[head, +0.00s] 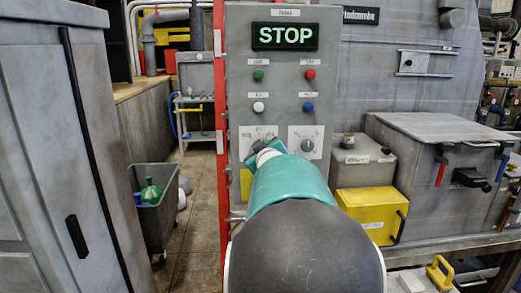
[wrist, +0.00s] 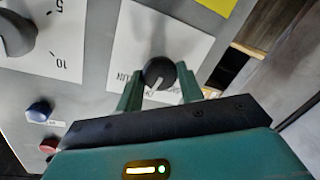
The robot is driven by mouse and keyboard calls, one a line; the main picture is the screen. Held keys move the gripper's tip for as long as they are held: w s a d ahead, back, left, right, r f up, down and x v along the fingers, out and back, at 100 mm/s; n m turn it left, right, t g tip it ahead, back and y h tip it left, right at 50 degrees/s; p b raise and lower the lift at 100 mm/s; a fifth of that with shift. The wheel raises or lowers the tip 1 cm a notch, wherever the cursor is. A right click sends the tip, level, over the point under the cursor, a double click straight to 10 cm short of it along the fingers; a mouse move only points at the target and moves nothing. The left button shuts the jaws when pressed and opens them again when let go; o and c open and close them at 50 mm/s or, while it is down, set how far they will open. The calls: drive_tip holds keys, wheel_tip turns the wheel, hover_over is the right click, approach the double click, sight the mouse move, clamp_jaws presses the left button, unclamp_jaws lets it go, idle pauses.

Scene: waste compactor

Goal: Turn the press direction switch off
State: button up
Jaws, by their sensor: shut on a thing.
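The press direction switch is a black round knob (wrist: 158,71) with a white pointer line, on a white label plate (wrist: 130,40). In the wrist view the pointer slants down and slightly left; the small lettering beside it is hard to read. My gripper (wrist: 160,76) has its two teal fingers on either side of the knob and is shut on it. In the head view my gripper (head: 262,154) is at the lower-left plate of the grey control panel (head: 235,90), and my arm and gripper mostly hide the knob there.
A numbered dial (head: 307,145) sits right of the switch in the head view. Above are green, red, white and blue (head: 308,107) buttons and a lit STOP display (head: 285,36). A yellow box (head: 370,212) stands right; a grey cabinet (head: 45,150) stands left.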

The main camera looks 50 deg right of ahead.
drive_tip(key=shift+n, duration=0.8)
drive_tip(key=o, duration=1)
drive_tip(key=shift+a, duration=0.1)
drive_tip(key=v, duration=1.3)
drive_tip(key=shift+s+a+r, duration=0.2)
drive_tip(key=shift+a, duration=0.05)
drive_tip(key=shift+a, duration=0.1)
